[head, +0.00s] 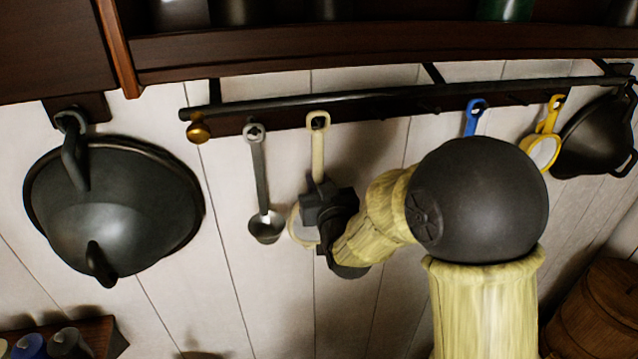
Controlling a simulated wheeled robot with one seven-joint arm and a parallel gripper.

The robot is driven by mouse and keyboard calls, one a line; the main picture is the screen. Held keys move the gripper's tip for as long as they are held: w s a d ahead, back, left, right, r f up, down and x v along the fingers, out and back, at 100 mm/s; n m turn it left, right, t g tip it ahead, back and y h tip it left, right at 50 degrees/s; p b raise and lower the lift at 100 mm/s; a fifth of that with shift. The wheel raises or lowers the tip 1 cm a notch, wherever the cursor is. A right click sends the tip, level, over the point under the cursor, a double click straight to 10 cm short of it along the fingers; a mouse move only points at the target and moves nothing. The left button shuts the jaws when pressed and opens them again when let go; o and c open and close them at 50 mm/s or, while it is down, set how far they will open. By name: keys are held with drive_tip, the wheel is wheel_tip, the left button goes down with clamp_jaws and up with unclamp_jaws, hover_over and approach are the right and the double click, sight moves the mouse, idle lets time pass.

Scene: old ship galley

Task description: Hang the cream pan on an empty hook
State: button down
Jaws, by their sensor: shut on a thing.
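The cream pan (318,148) is upright below the hook rail (380,108), its handle pointing up. The holed end of its handle is in front of the rail's dark board; I cannot tell whether it is on a hook or just before it. Its round body, low and left of my gripper, is mostly hidden. My gripper (326,208) is shut on the lower part of the pan's handle; its fingertips are hard to make out. Small dark hooks (430,106) with nothing on them show on the board right of the pan.
A grey ladle (261,190) hangs close left of the cream pan. A blue-handled utensil (474,116), partly behind my arm, a yellow pan (550,120) and a black pan (596,138) hang right. A large dark wok (125,215) hangs far left. A shelf (380,45) overhangs the rail.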

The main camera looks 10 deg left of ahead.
drive_tip(key=shift+a, duration=0.1)
drive_tip(key=c, duration=1.6)
unclamp_jaws()
drive_tip(key=shift+s+r, duration=0.1)
drive_tip(key=shift+s, duration=0.05)
drive_tip(key=o, duration=0.4)
drive_tip(key=shift+c, duration=0.2)
drive_tip(key=shift+o, duration=0.9)
drive_tip(key=o, duration=0.6)
